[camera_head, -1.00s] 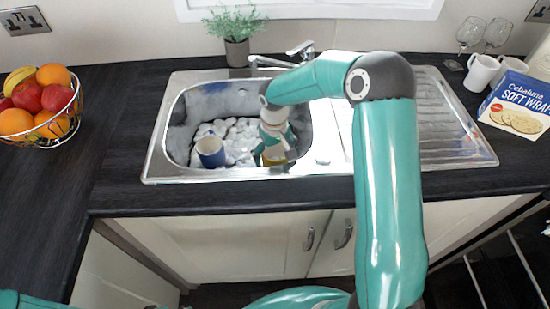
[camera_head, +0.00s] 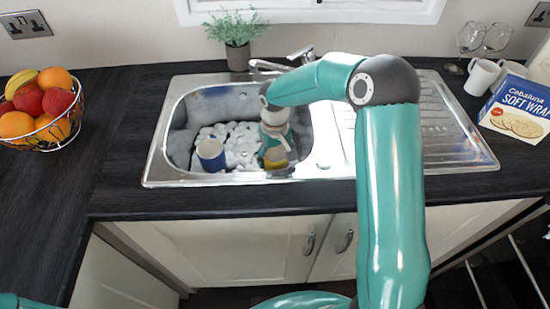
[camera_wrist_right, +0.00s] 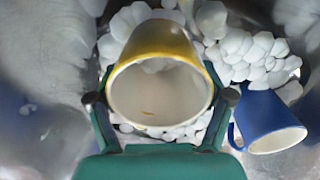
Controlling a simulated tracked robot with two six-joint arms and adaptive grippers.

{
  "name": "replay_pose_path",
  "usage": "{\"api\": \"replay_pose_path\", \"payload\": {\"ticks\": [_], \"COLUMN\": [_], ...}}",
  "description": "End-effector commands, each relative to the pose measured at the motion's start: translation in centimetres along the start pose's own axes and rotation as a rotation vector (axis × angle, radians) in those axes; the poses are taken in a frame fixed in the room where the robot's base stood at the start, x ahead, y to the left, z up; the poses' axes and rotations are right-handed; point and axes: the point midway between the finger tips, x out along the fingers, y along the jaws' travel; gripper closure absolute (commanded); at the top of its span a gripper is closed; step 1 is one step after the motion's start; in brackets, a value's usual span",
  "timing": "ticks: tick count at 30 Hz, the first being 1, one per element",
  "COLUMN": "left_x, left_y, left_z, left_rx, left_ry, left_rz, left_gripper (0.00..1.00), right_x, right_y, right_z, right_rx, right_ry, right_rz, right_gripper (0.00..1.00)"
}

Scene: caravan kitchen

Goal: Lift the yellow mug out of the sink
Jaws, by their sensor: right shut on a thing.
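The yellow mug (camera_wrist_right: 160,40) has a pale inside and is tilted with its mouth toward the camera in the right wrist view. My right gripper (camera_wrist_right: 162,103) has one finger on each side of it and is shut on it. In the head view the right gripper (camera_head: 276,150) reaches down into the sink (camera_head: 186,112), and only a yellow strip of the mug (camera_head: 275,167) shows beneath it. My left gripper is out of view.
White foam-like lumps (camera_head: 238,140) cover the sink bottom around the mugs. The tap (camera_head: 285,62) and a potted plant (camera_head: 236,38) stand behind the sink. A fruit basket (camera_head: 62,122) is at left; white mugs (camera_head: 482,75) and a wraps box (camera_head: 518,106) are at right.

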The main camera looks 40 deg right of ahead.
Motion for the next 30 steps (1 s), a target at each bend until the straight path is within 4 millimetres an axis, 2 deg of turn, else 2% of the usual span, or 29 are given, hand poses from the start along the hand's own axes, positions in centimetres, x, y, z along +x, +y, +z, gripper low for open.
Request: {"api": "replay_pose_path", "payload": {"ticks": [5, 8, 15, 21, 25, 30], "left_x": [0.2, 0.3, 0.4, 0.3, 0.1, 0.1], "left_y": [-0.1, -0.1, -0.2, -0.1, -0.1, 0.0], "left_z": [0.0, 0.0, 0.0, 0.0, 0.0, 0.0], "left_rx": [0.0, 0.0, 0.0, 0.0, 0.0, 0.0], "left_ry": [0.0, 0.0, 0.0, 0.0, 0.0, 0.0], "left_rz": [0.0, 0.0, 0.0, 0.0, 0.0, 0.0], "left_gripper": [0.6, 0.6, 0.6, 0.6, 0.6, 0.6], "right_x": [-2.4, -4.5, -11.3, -15.9, -17.9, -19.0], "right_y": [0.0, 0.0, -0.1, -0.1, -0.1, -0.1], "right_z": [-0.1, -0.2, -0.1, -0.1, -0.1, -0.1], "right_rx": [0.0, 0.0, -0.001, 0.0, -0.002, -0.001], "right_ry": [0.006, 0.008, 0.009, 0.006, 0.004, 0.002], "right_rz": [0.0, 0.0, 0.0, 0.0, 0.0, 0.0], "right_gripper": [0.72, 0.72, 0.72, 0.72, 0.72, 0.72]}}
